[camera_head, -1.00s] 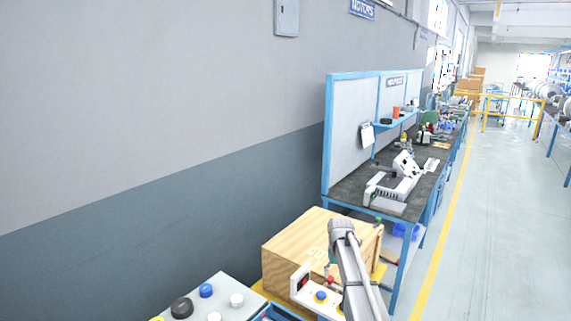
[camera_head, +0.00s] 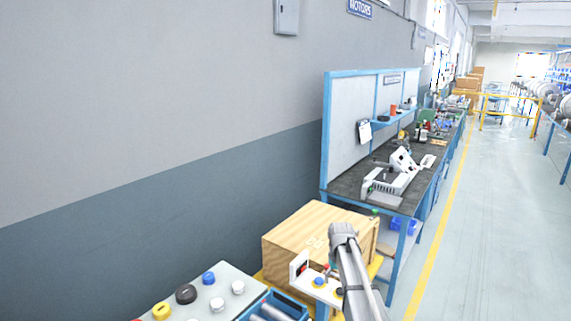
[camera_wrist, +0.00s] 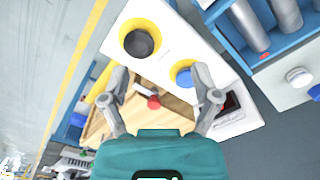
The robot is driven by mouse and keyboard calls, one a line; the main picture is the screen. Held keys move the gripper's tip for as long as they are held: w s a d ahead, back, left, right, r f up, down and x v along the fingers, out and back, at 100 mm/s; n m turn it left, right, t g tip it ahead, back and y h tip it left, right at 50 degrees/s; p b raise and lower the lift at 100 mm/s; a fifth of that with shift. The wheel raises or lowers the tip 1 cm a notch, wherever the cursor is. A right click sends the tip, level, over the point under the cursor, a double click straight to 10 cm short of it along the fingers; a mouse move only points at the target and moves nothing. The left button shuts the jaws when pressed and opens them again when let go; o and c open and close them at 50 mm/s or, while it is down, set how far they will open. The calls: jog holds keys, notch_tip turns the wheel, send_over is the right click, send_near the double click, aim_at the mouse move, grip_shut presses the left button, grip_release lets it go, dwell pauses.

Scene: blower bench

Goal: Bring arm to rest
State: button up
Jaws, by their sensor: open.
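My gripper (camera_wrist: 162,100) shows in the wrist view with its two grey fingers spread apart and nothing between them. Behind the fingers are a white panel (camera_wrist: 178,42) with a black knob (camera_wrist: 138,43) and a blue knob (camera_wrist: 186,78) in yellow rings, and a small red knob (camera_wrist: 153,102). In the head view my arm reaches forward at the lower right and hides the gripper. The white panel with its blue knob (camera_head: 319,282) stands just left of the arm there.
A wooden crate (camera_head: 300,238) stands behind the panel. A grey panel with coloured knobs (camera_head: 225,282) and a blue bin (camera_head: 270,306) are at lower left. A workbench (camera_head: 352,186) with equipment stands beyond the crate. The floor aisle (camera_head: 490,220) at right is clear.

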jog(key=s+f+b, duration=0.3)
jog(key=s+f, duration=0.1)
jog(key=s, duration=0.9)
jog(key=s+f+m+b, duration=0.1)
jog(key=s+f+b, duration=0.2)
jog(key=s, duration=1)
jog(key=shift+s+a+f+b, duration=0.15)
jog(key=shift+a+f+b, duration=0.15)
jog(key=shift+b, duration=0.45)
jog(key=shift+d, duration=0.1)
